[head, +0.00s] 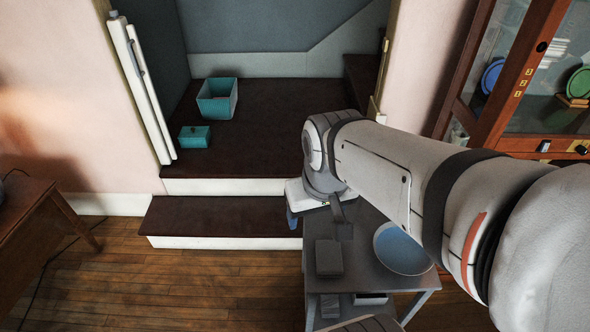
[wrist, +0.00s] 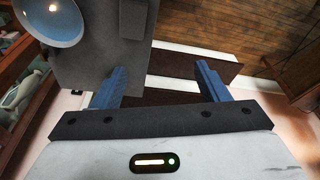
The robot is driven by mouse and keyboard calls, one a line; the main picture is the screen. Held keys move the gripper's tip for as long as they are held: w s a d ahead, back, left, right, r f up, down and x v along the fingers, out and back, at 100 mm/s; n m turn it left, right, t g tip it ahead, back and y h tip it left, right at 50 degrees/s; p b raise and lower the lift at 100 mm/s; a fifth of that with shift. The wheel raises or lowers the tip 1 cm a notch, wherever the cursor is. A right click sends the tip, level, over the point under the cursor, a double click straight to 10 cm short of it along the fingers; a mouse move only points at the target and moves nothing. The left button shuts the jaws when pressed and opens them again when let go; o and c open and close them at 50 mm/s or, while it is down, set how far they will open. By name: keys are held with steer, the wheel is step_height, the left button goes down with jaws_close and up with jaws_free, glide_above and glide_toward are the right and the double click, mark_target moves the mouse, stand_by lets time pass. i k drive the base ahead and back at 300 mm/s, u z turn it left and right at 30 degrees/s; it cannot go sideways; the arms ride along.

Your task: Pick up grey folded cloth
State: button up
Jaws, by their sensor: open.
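The grey folded cloth (head: 328,257) looks like a flat, dark grey rectangular block on top of a small grey table (head: 365,274), left of a blue bowl. In the wrist view, a dark grey block that appears to be the cloth (wrist: 133,20) is at the top edge, partly cut off. My gripper (wrist: 160,80) is open, with its two blue fingers apart and nothing between them. In the head view, my gripper (head: 292,217) is beyond the cloth, near the table's far left corner, and is mostly hidden by my arm.
The blue bowl (head: 404,249) sits right of the cloth. The table has a lower shelf with items. A dark step (head: 225,216) and platform lie behind, with a teal open box (head: 217,98) and a small teal box (head: 195,136). A glass cabinet (head: 540,75) stands right.

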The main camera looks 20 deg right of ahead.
mark_target(329, 257)
steer(key=z, duration=0.15)
steer(key=k, duration=0.5)
steer(key=u, duration=2.1)
steer(key=k, duration=0.5)
steer(key=z, duration=2.5)
steer(key=i, duration=0.5)
steer(key=u, duration=0.05)
